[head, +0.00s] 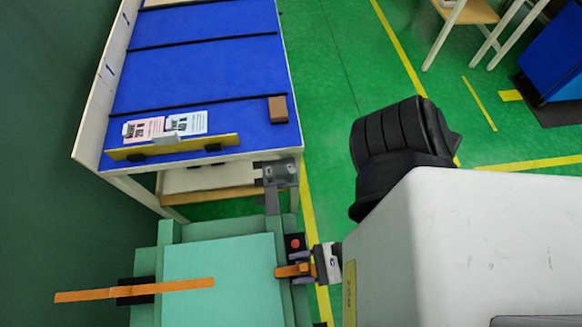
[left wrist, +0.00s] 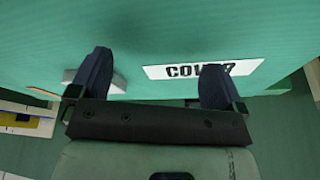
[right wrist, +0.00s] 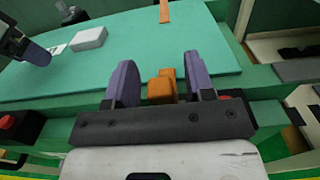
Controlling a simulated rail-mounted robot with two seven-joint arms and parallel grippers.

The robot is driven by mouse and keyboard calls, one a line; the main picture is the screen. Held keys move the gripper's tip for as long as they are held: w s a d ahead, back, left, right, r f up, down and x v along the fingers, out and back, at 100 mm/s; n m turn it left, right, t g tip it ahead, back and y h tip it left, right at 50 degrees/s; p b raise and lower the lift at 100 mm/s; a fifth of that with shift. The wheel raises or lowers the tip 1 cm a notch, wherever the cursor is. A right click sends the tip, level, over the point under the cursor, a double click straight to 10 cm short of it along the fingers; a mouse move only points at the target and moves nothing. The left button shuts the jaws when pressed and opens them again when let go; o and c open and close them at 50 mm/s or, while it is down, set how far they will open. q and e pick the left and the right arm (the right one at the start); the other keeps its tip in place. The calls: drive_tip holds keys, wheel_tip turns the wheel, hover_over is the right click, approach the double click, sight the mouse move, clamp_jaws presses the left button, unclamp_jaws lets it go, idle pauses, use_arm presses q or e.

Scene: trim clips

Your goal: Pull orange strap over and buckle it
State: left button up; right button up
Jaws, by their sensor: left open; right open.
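The orange strap (head: 180,286) lies across the left edge of the teal cover (head: 222,262) in the head view, its outer end beyond a black block (head: 135,291). It shows at the top of the right wrist view (right wrist: 164,12). My right gripper (head: 300,269) is open at the cover's right edge. Its fingers stand either side of an orange buckle piece (right wrist: 161,88); I cannot tell if they touch it. A red button on a black block (head: 295,242) is beside it. My left gripper (left wrist: 158,88) is open and empty over teal surface; a finger partly hides a "COVER" label (left wrist: 185,71).
A blue-topped table (head: 200,70) stands behind, with two cards (head: 187,123) and a brown block (head: 278,109). A small white block (right wrist: 88,38) lies on the cover. A grey bracket (head: 279,174) stands at the cover's back right. Green floor lies right of the table.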

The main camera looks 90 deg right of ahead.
use_arm(q)
drive_tip(key=shift+r+p, duration=0.4)
use_arm(e)
drive_tip(key=v, duration=1.3)
drive_tip(key=shift+s, duration=0.4)
use_arm(q)
drive_tip(key=shift+a, duration=0.1)
use_arm(e)
drive_tip(key=shift+d, duration=0.1)
